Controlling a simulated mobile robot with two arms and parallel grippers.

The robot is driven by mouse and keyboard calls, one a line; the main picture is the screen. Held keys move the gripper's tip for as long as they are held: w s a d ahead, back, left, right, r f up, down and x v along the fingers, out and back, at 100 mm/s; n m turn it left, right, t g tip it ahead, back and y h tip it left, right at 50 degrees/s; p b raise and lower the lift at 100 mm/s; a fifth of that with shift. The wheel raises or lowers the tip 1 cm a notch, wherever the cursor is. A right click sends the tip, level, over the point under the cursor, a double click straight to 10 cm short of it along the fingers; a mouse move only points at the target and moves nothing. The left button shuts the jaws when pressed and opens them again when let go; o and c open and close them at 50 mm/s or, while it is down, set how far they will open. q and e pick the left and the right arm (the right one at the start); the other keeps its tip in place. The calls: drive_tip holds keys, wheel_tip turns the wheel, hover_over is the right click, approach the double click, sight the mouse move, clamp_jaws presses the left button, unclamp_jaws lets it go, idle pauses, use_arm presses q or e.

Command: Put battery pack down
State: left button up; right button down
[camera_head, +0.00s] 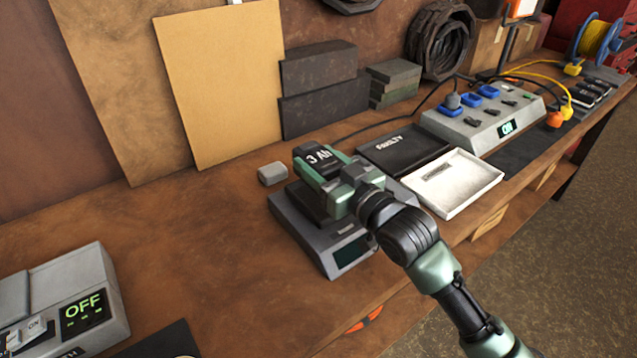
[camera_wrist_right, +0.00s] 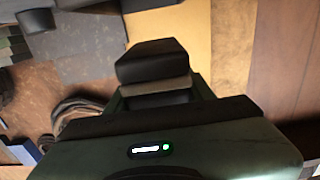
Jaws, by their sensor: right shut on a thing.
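The battery pack (camera_head: 319,157), a dark block marked "3 Ah", is held in my right gripper (camera_head: 326,172), with green fingers along its sides. It is over a grey scale (camera_head: 322,249) with a dark display at its front. The arm hides part of the scale, and I cannot tell whether the pack touches the plate. In the right wrist view the dark pack (camera_wrist_right: 153,62) sits between the fingers. My left gripper is not in view.
A small grey block (camera_head: 272,174) lies behind the scale. A black tray (camera_head: 404,148) marked "FAULTY" and a white tray (camera_head: 455,184) stand to the right, before a charger (camera_head: 487,122) reading "ON". A device (camera_head: 72,300) reading "OFF" stands at lower left. Bare bench lies between.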

drive_tip(key=shift+f, duration=2.5)
drive_tip(key=shift+f, duration=0.1)
drive_tip(key=shift+f, duration=0.15)
drive_tip(key=c, duration=0.6)
unclamp_jaws()
drive_tip(key=shift+f, duration=0.1)
drive_tip(key=shift+r, duration=0.25)
drive_tip(key=b, duration=0.1)
hover_over(355, 242)
